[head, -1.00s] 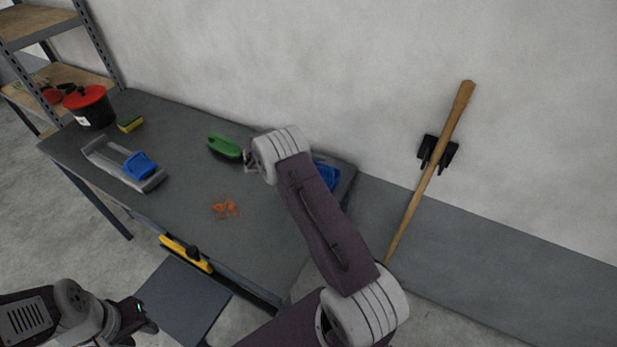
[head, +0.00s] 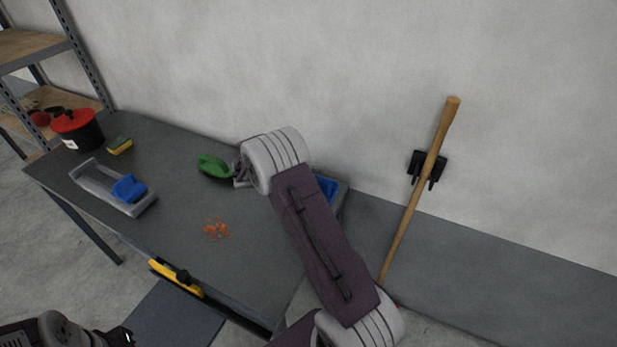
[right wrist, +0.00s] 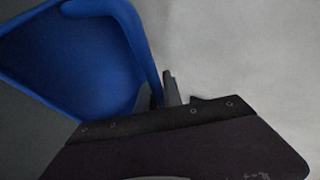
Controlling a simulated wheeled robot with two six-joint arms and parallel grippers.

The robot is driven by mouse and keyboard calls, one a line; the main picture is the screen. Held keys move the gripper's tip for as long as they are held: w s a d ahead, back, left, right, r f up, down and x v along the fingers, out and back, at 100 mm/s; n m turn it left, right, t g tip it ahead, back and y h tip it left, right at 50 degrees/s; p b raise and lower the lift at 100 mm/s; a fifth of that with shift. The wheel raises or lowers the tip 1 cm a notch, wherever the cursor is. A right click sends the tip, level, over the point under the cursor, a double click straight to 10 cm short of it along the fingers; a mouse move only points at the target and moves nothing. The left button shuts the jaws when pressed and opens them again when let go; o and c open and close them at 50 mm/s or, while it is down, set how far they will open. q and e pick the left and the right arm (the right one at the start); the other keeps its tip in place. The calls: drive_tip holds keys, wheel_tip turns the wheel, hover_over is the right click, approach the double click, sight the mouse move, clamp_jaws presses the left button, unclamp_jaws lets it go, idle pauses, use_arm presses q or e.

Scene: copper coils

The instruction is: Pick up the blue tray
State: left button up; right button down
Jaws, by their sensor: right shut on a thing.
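The blue tray (head: 327,187) is at the right end of the grey table in the head view, mostly hidden behind my right arm. In the right wrist view the blue tray (right wrist: 75,55) fills the upper left, with its raised rim curving down to my fingers. My right gripper (right wrist: 166,92) is shut on that rim. In the head view its fingers are hidden behind the arm. I cannot tell whether the tray touches the table. My left gripper (head: 124,337) is at the bottom left, cut by the frame edge, clear of the table; its jaws are unclear.
On the table (head: 180,215) are a green brush-like item (head: 213,166), orange scraps (head: 217,230), a grey pan with a blue part (head: 128,188), a sponge (head: 119,146) and a red-lidded bucket (head: 78,129). A wooden handle (head: 420,185) leans on the wall at right.

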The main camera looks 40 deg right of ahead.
sight(325, 181)
drive_tip(key=s+r, duration=0.1)
drive_tip(key=s, duration=0.1)
drive_tip(key=s+a+r, duration=0.1)
drive_tip(key=s+r, duration=0.1)
drive_tip(key=s, duration=0.1)
drive_tip(key=s+a+r, duration=0.1)
drive_tip(key=s+r, duration=0.1)
drive_tip(key=shift+s, duration=0.4)
drive_tip(key=shift+f, duration=0.1)
